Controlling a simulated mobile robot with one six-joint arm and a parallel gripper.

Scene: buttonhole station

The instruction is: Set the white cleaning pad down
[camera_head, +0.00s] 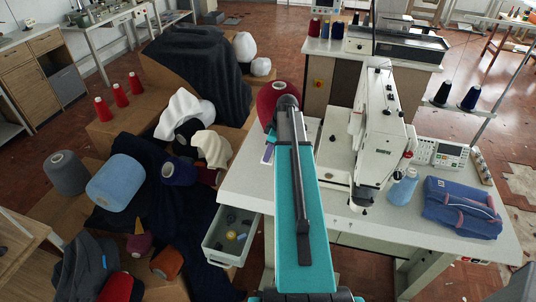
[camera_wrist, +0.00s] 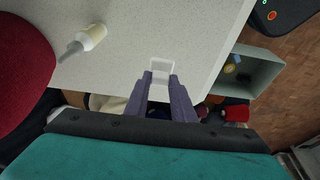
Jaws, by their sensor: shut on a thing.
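The white cleaning pad (camera_wrist: 162,67) is a small pale block with bright white edges, at the fingertips in the wrist view. My gripper (camera_wrist: 161,78) is shut on it, with one grey-purple finger on each side. The pad is over the pale speckled table top (camera_wrist: 135,55), close to the table's edge. I cannot tell whether it touches the surface. In the head view my arm covers the pad and most of the gripper; the same table (camera_head: 240,189) shows around the arm.
A cream bottle with a grey nozzle (camera_wrist: 85,40) lies on the table left of the pad. A large red cone (camera_wrist: 22,75) is at the far left. An open drawer (camera_head: 229,241) holds small items. The sewing machine (camera_head: 383,125) stands right of my arm. Table between bottle and pad is clear.

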